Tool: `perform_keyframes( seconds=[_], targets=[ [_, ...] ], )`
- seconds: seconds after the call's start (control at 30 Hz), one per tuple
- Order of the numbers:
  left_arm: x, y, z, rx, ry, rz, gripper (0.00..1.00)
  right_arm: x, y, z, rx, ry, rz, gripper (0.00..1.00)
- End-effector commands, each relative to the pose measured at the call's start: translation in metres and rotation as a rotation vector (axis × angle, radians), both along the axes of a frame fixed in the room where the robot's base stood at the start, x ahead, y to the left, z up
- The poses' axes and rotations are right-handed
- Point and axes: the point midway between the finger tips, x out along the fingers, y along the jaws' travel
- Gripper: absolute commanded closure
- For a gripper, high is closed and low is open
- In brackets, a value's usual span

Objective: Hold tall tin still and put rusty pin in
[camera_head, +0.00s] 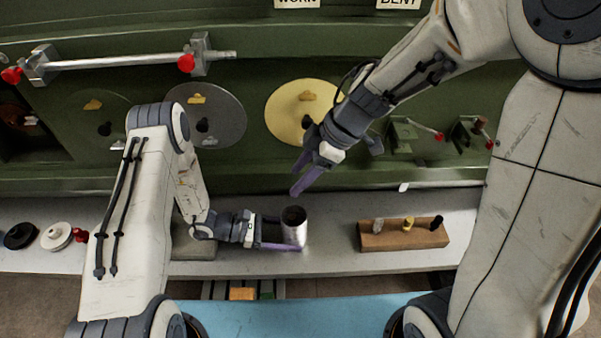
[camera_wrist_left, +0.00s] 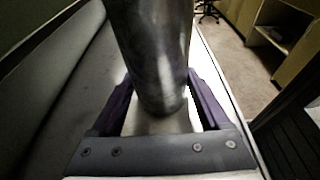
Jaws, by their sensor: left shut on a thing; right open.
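The tall tin (camera_head: 295,228) is a grey metal cylinder with a dark open top, standing upright on the grey bench ledge. My left gripper (camera_head: 284,233) is shut on it from the left, low on its side. The left wrist view shows the tin (camera_wrist_left: 152,60) between the two purple fingers (camera_wrist_left: 158,105). My right gripper (camera_head: 303,175) is open and empty, above and behind the tin. A wooden block (camera_head: 390,240) to the right holds a grey pin (camera_head: 378,226), a yellow pin (camera_head: 408,223) and a dark pin (camera_head: 437,222). I cannot tell which pin is rusty.
Green panel wall behind carries a grey disc (camera_head: 228,122), a yellow disc (camera_head: 283,122), a metal bar (camera_head: 120,62) with red knobs, and small brackets (camera_head: 405,138). Black (camera_head: 20,236) and white (camera_head: 55,236) round parts lie at left. The ledge between tin and block is clear.

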Motion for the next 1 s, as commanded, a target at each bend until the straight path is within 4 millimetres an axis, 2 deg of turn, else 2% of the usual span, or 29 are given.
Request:
perform_keyframes(
  seconds=[0.03, 0.07, 0.1, 0.37, 0.47, 0.57, 0.8, 1.0],
  targets=[
    [0.0, 0.0, 0.0, 0.001, 0.0, 0.0, 0.52, 0.0, 0.0, 0.0, 0.0, 0.0, 0.0, 0.41],
    [0.0, 0.0, 0.0, 0.001, 0.0, 0.0, 0.14, 0.0, 0.0, 0.0, 0.0, 0.0, 0.0, 0.41],
    [0.0, 0.0, 0.0, 0.001, 0.0, 0.0, 0.0, 0.0, 0.0, 0.0, 0.0, 0.0, 0.0, 0.41],
    [0.0, 0.001, 0.0, 0.0, 0.0, 0.001, 0.0, 0.0, 0.0, 0.0, 0.0, 0.0, 0.0, 0.41],
    [0.001, 0.008, 0.002, 0.0, -0.001, 0.003, 0.0, 0.0, 0.0, 0.0, 0.0, 0.0, 0.0, 0.41],
    [0.002, 0.023, 0.007, 0.0, -0.003, 0.006, 0.0, 0.0, 0.0, 0.0, 0.0, 0.0, 0.0, 0.41],
    [0.002, 0.073, 0.022, 0.001, -0.004, 0.006, 0.0, 0.0, 0.0, 0.0, 0.0, 0.0, 0.0, 0.41],
    [0.001, 0.103, 0.032, 0.001, -0.002, 0.004, 0.0, 0.0, 0.0, 0.0, 0.0, 0.0, 0.0, 0.41]
  ],
)
